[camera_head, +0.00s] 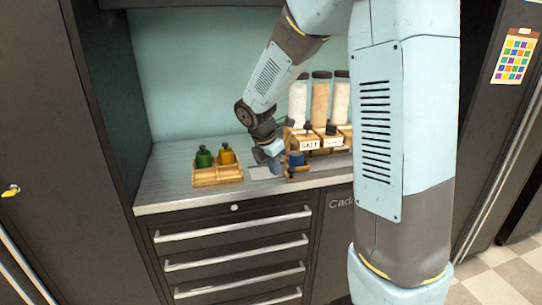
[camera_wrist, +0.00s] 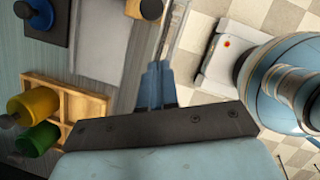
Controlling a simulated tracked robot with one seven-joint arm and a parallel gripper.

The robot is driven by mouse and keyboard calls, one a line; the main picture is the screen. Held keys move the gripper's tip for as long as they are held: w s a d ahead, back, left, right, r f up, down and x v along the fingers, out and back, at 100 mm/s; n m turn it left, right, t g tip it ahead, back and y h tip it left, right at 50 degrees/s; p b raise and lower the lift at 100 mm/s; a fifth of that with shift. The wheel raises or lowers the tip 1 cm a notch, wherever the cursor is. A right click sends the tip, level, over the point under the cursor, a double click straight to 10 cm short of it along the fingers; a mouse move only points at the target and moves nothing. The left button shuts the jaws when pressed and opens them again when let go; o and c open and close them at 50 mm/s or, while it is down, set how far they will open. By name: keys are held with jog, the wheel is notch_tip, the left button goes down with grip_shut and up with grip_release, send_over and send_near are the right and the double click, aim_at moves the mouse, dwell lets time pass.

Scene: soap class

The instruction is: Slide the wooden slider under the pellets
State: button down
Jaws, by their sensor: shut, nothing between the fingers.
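A small wooden piece (camera_head: 299,177) with a dark blue round top stands near the counter's front edge; I take it for the wooden slider, but cannot be sure. A wooden piece with a dark knob (camera_wrist: 133,8) is cut off at the top of the wrist view. Tall jars of pale and orange contents (camera_head: 320,100) stand in a wooden dispenser at the back right, with "SALT" and another label too small to read. My gripper (camera_head: 274,166) is shut and empty, low over the counter beside the small wooden piece. Its blue fingers (camera_wrist: 156,84) lie together in the wrist view.
A wooden tray (camera_head: 217,175) holding a green and a yellow bottle sits left of my gripper. A flat pale pad (camera_wrist: 100,40) lies on the counter. Drawers are below the counter (camera_head: 180,203).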

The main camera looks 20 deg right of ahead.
jog(key=shift+w+d+f, duration=0.2)
jog(key=shift+w+d, duration=0.1)
jog(key=shift+d, duration=0.3)
jog(key=shift+w+d+f, duration=0.2)
jog(key=shift+w+d, duration=0.15)
jog(key=shift+d, duration=0.3)
jog(key=shift+w+d+f, duration=0.2)
jog(key=shift+w+d, duration=0.1)
jog(key=shift+d, duration=0.3)
